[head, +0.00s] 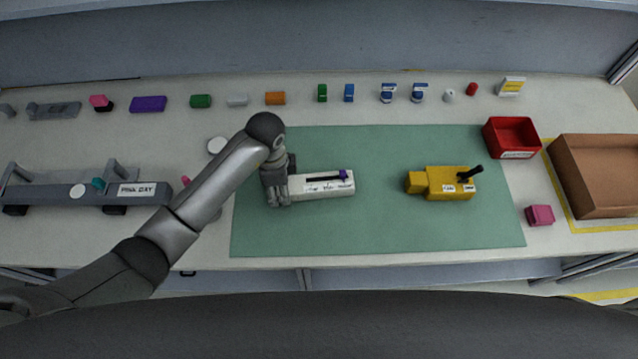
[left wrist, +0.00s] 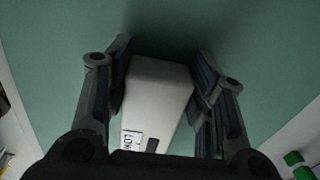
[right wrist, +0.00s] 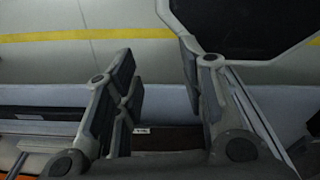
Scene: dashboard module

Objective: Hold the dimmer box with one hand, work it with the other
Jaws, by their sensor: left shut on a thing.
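The dimmer box (head: 318,192) is a long white box lying on the green mat. It has a dark slot on top with a purple slider knob (head: 344,174) near its right end. My left gripper (head: 279,190) is shut on the left end of the dimmer box. In the left wrist view the white box (left wrist: 158,90) lies between the two fingers, with part of a label and a dark slot end showing. My right gripper (right wrist: 158,60) is outside the head view. In the right wrist view its fingers are apart with nothing between them.
The green mat (head: 385,228) has a yellow box with a black lever (head: 447,183) to the right. A red bin (head: 512,138), a pink cube (head: 540,215) and a brown tray (head: 600,210) stand at the right. A grey fixture (head: 60,194) is at the left. Several small items line the back.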

